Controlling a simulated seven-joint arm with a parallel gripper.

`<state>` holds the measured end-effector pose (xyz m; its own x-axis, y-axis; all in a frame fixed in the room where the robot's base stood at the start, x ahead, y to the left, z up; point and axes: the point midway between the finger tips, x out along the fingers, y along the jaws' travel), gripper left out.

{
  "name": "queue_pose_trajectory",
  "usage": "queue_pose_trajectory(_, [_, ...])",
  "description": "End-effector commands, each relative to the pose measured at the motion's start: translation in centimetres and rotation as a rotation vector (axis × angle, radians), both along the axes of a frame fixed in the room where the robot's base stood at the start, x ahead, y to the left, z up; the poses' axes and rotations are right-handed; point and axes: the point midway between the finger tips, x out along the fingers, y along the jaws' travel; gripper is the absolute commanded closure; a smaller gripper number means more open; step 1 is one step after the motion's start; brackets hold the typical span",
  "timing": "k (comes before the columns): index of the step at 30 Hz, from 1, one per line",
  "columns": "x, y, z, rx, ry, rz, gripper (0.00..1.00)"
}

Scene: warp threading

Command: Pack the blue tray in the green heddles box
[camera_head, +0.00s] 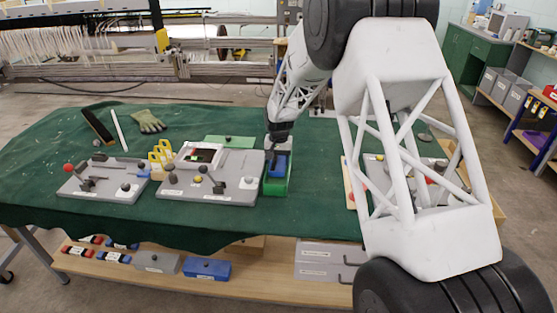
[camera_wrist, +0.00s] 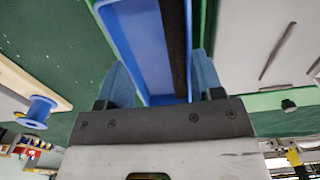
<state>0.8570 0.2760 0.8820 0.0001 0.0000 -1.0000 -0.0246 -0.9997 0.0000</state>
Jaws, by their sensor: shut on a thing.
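The blue tray (camera_head: 278,166) is at the green heddles box (camera_head: 275,187) near the middle of the table's front part. In the wrist view the blue tray (camera_wrist: 138,45) is long and open, with a dark strip along its right side. Green edges of the box (camera_wrist: 208,25) show beside it. My gripper (camera_head: 279,152) comes down from above and is shut on the blue tray. In the wrist view its blue fingertips (camera_wrist: 160,75) stand on both sides of the tray's end. I cannot tell whether the tray rests on the box's bottom.
A grey board (camera_head: 232,190) with knobs and a white frame is close to the left of the box. Another grey board (camera_head: 103,180) lies farther left. My arm hides much of the table's right side. A blue spool (camera_wrist: 40,110) shows in the wrist view.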

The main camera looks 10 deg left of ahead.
Motion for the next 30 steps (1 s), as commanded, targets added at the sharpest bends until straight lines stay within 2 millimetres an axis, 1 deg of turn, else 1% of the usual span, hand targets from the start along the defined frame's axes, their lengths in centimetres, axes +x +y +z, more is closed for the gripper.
queue_pose_trajectory(9, [0.0, 0.0, -0.1, 0.000, 0.000, 0.000, 0.67])
queue_pose_trajectory(30, [-0.1, 0.0, -1.4, -0.001, 0.004, 0.000, 0.67])
